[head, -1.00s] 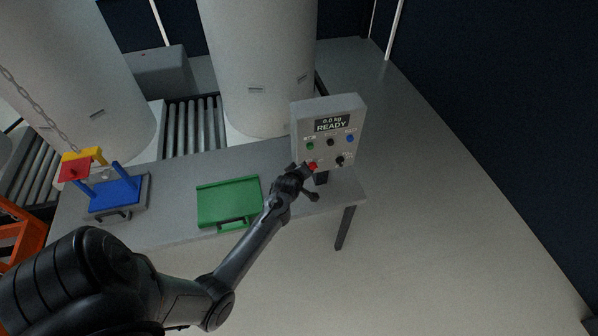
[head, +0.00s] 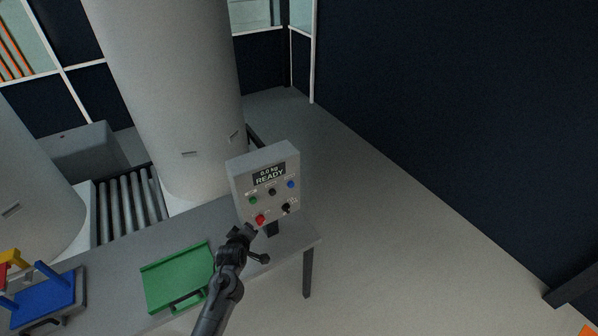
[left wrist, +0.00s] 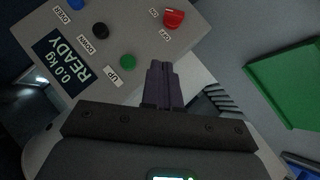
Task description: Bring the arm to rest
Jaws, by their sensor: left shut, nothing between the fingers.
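My left gripper (head: 246,232) is shut and empty, held just in front of the lower left of the control box (head: 238,180). In the left wrist view its closed fingers (left wrist: 163,84) point at the panel, with the red knob (left wrist: 174,18) beyond them and the green button (left wrist: 128,61) to their left. In the head view the red knob (head: 260,219) is close to the fingertips; whether they touch cannot be told. The display (head: 269,174) reads 0.0 kg READY. My right gripper is not in view.
The grey table (head: 180,232) carries a green tray (head: 178,276) left of my arm and a blue fixture (head: 48,293) at far left. Tall pale tanks (head: 170,90) and a roller conveyor (head: 128,205) stand behind. Open floor (head: 400,240) lies to the right.

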